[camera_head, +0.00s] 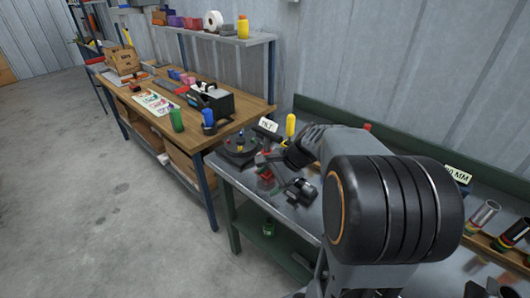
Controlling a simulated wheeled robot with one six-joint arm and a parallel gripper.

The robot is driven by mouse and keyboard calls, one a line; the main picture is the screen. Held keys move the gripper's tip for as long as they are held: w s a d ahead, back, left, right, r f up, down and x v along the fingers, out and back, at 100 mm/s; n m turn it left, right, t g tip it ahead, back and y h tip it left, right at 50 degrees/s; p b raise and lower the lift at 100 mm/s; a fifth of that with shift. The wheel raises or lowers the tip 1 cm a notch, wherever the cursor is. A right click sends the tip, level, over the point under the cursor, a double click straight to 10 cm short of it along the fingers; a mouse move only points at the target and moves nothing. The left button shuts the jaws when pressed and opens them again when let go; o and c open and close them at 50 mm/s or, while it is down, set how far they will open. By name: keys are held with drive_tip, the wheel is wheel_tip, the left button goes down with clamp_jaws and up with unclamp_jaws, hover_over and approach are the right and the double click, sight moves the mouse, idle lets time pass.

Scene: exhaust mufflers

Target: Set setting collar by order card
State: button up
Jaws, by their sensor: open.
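My gripper (264,160) is at the left end of my grey arm, above the near part of the grey workbench (225,173). It is open, and its jaws look small and partly blend with the items behind. A dark round fixture (235,157) with a small yellow-topped part on it stands just left of the gripper. A white card marked with letters like "ML1" (268,125) stands behind them. Another card ending in "0 MM" (458,174) is at the right. I cannot tell which small part is the setting collar. My arm hides the middle of the bench.
A dark motor-like item (301,191) lies near the front edge. Colour-banded cylinders (482,216) stand in a rack at right. A wooden table (233,115) with a printed sheet (154,102) is at left; the floor is clear.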

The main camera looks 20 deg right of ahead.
drive_tip(key=w+d+m+t+y, duration=0.2)
drive_tip(key=w+d+m+t, duration=0.1)
drive_tip(key=w+d+m, duration=0.4)
drive_tip(key=m+t, duration=0.4)
drive_tip(key=m, duration=0.2)
approach(269, 151)
drive_tip(key=p+x, duration=0.1)
drive_tip(key=x, duration=0.9)
drive_tip(key=shift+w+f, duration=0.15)
drive_tip(key=shift+c, duration=0.3)
drive_tip(key=c, duration=0.9)
